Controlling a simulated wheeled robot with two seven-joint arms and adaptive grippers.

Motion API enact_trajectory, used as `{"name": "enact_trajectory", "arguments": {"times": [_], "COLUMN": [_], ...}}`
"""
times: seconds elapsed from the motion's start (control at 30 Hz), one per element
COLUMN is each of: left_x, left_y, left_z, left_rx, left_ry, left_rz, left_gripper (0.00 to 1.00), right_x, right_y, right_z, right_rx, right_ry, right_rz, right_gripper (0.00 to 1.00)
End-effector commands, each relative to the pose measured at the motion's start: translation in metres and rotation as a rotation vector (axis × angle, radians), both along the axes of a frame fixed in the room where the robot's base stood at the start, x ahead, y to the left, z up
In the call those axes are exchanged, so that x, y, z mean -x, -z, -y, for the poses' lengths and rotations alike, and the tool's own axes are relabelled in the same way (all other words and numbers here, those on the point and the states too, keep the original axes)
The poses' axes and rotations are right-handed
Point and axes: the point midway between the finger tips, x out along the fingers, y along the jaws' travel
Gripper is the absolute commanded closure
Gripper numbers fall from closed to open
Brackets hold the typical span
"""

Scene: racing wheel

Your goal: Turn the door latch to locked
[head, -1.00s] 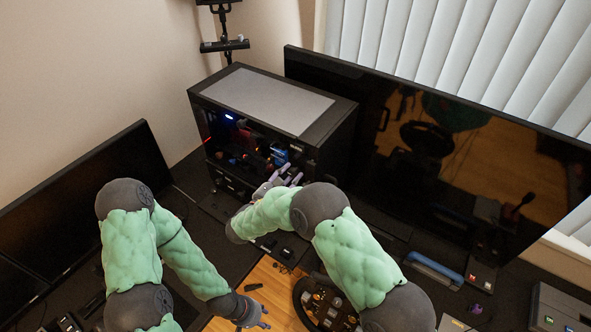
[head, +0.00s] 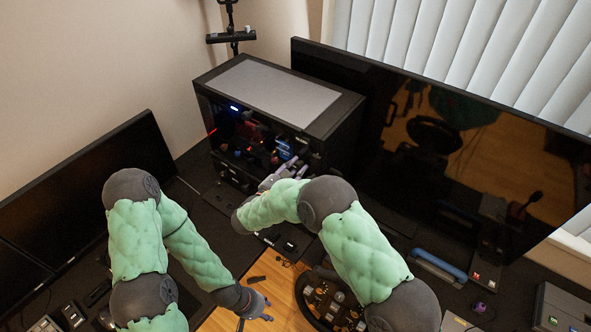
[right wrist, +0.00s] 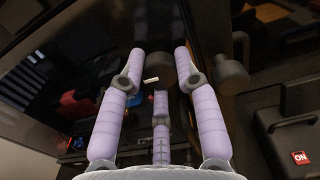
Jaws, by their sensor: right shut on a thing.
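The black computer case (head: 340,130) stands at the back with a clear door on its front side. My right gripper (head: 283,172) is at the right edge of that door. In the right wrist view its lilac fingers (right wrist: 160,65) are closed around a dark round knob (right wrist: 156,72), which appears to be the door latch. The fingers hide much of it, and I cannot tell its turned position. My left gripper (head: 265,308) hangs low over the wooden floor, away from the case. Its fingers are too small to judge open or shut.
A large dark monitor (head: 480,140) stands close to the right of the case. Another monitor (head: 75,200) stands at the left. A wheel rim (head: 310,295) is below my right arm. A blue-grey bar (head: 440,266) lies on the desk at the right.

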Motion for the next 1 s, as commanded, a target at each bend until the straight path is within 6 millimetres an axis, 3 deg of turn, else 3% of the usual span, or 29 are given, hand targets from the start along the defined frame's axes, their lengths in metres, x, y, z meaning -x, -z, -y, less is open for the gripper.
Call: {"name": "enact_trajectory", "arguments": {"times": [1.0], "left_x": [0.0], "left_y": [0.166], "left_z": [0.0], "left_rx": [0.0], "left_ry": [0.0], "left_rz": [0.0], "left_gripper": [0.6], "right_x": [-0.001], "right_y": [-0.003], "right_z": [0.004], "right_rx": [-0.713], "right_ry": [0.002], "right_rz": [0.539], "right_gripper": [1.0]}}
